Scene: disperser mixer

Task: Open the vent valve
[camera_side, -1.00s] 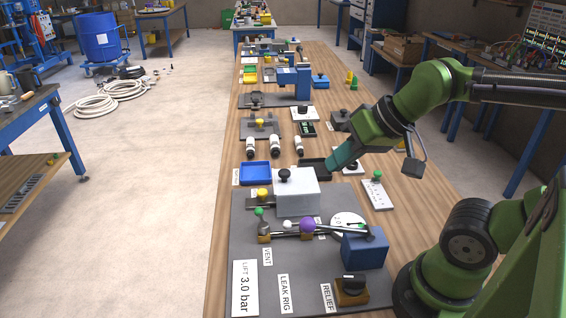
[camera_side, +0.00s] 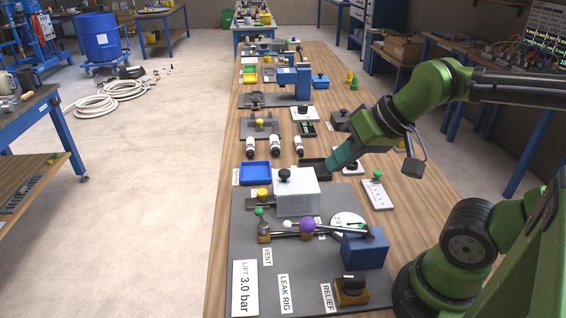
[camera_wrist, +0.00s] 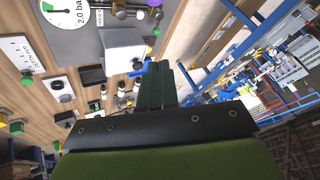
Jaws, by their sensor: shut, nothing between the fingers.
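The vent valve (camera_side: 264,232) is a small brass-coloured block with an upright green-tipped lever (camera_side: 258,212), at the left of the grey leak rig board. The VENT label (camera_side: 267,257) lies in front of it. My gripper (camera_side: 330,168) is shut and empty. It is behind and to the right of the valve, beyond the white box and well apart from the valve. In the wrist view my gripper's fingers (camera_wrist: 157,82) are together. The rig is partly cut off at the top of that view, with a dial gauge (camera_wrist: 62,14) marked 2.0.
A pale box with a black knob (camera_side: 284,174) stands between my gripper and the valve. A purple ball (camera_side: 307,225), a blue block (camera_side: 364,249) and a RELIEF knob (camera_side: 352,287) are on the rig. A blue tray (camera_side: 255,173) and a black tray (camera_side: 314,166) lie behind.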

